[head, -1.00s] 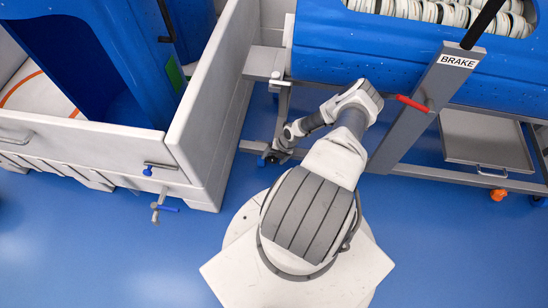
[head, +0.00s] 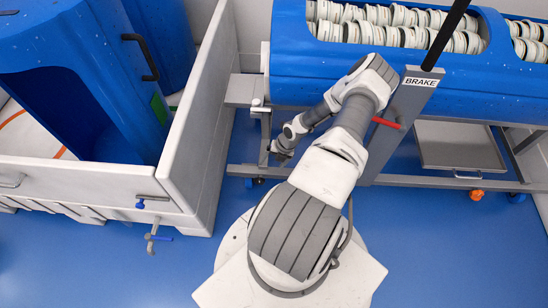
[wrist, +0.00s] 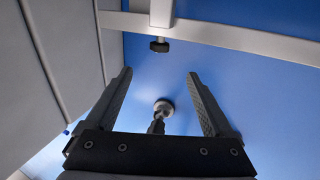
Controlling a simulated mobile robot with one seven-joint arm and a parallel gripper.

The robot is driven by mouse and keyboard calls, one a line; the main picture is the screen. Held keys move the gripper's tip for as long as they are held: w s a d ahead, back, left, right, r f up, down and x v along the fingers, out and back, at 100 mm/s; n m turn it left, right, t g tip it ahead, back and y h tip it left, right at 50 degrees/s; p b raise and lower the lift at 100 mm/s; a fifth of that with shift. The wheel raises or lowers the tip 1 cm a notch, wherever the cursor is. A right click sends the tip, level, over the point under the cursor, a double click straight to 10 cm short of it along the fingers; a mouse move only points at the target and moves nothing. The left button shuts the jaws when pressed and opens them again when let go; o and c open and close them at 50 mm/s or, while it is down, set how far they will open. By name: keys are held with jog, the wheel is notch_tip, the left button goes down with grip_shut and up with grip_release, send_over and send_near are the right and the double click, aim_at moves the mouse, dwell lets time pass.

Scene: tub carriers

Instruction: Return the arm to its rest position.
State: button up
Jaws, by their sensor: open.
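My gripper (wrist: 158,95) is open in the wrist view, with two dark fingers apart and nothing held between them. A round knob on a short stem (wrist: 163,107) shows beyond, in the gap between the fingers; I cannot tell what it belongs to. In the head view my arm (head: 335,150) reaches forward from my base, and its end (head: 283,152) hangs low beside the left end of the carrier frame. The fingers are too small there to make out.
A blue tub carrier (head: 330,72) with rows of white rings stands ahead on a grey frame. Its brake post (head: 397,125) has a red handle (head: 386,123) close right of my arm. A white-walled bin (head: 200,130) holding blue tubs stands left.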

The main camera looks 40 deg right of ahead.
jog(key=shift+v, duration=0.9)
jog(key=shift+r, duration=0.1)
